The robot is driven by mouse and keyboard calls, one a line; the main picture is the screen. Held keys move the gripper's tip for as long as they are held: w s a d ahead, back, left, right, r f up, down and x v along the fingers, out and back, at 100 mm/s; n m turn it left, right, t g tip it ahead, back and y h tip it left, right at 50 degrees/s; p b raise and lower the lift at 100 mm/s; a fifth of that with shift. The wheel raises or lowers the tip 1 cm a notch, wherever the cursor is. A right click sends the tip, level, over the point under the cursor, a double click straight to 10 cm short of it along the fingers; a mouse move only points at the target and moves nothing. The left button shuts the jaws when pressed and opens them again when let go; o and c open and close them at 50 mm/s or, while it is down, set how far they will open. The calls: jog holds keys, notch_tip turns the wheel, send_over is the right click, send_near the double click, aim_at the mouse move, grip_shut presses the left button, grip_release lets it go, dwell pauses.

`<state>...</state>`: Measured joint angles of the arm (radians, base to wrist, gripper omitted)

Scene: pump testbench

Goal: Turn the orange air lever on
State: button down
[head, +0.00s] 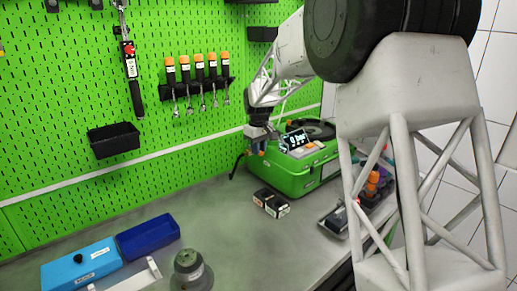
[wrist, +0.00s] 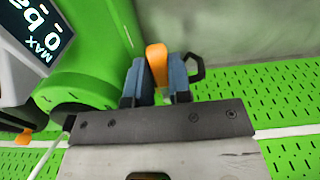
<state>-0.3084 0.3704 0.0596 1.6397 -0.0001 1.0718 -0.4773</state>
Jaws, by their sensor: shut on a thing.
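The orange air lever (wrist: 156,60) stands between the two blue fingertips of my gripper (wrist: 160,80) in the wrist view. My gripper is shut on it. The green pump testbench (wrist: 95,45) is just left of the fingers there, with part of a display (wrist: 38,22) showing "0 ba" and "MAX". In the head view my gripper (head: 257,143) points down at the left side of the green testbench (head: 298,182).
A green pegboard wall (head: 190,110) rises close behind my gripper, with several orange-handled screwdrivers (head: 198,70). A black box (head: 270,202) lies in front of the testbench. Blue bins (head: 148,236) and a grey round part (head: 190,270) stand at the front left. The middle of the table is clear.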

jog(key=shift+s+a+m, duration=0.1)
jog(key=shift+s+m, duration=0.05)
jog(key=shift+m, duration=0.15)
jog(key=shift+a+m, duration=1.25)
jog(key=shift+m, duration=1.65)
jog(key=shift+a+m, duration=1.3)
jog(key=shift+m, duration=1.6)
jog(key=shift+a+m, duration=1.25)
jog(key=shift+m, duration=1.65)
jog(key=c, duration=1)
grip_release()
jog(key=shift+c, duration=0.2)
jog(key=shift+r, duration=0.15)
